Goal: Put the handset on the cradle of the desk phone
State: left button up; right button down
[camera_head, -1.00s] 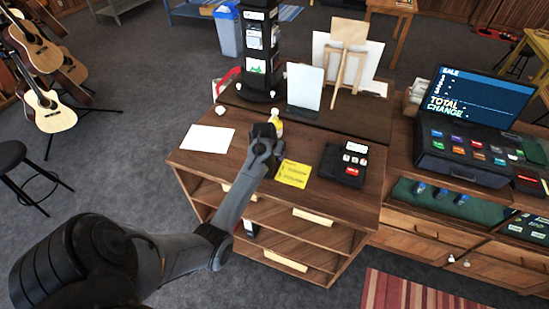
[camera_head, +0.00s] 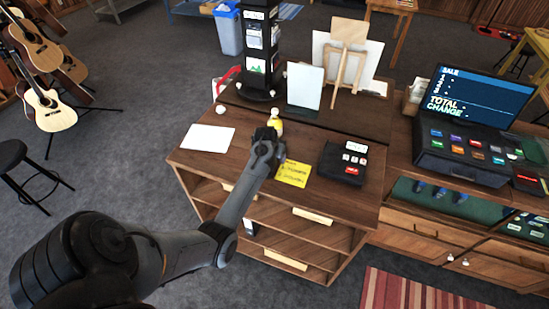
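A black device with white and red keys (camera_head: 343,162) lies on the right part of the wooden counter. It may be the desk phone, but I cannot make out its cradle. I cannot make out a separate handset; it may be hidden behind my arm or too small to tell. My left gripper (camera_head: 265,136) is over the middle of the counter, left of the black device and just in front of a small yellow bottle. Its fingers point away from me, and I cannot tell whether they are open or hold anything. My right gripper is not in view.
The yellow bottle (camera_head: 275,122), a yellow note (camera_head: 293,173) and white paper (camera_head: 208,138) are near the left gripper. A black display tower (camera_head: 258,50), a white panel (camera_head: 304,86) and an easel (camera_head: 347,65) stand behind. A cash register (camera_head: 465,150) is on the right.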

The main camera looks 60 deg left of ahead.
pick_arm(q)
jog(key=shift+f, duration=0.1)
dwell(0.3)
jog(key=c, duration=1.3)
jog(key=shift+o, duration=0.2)
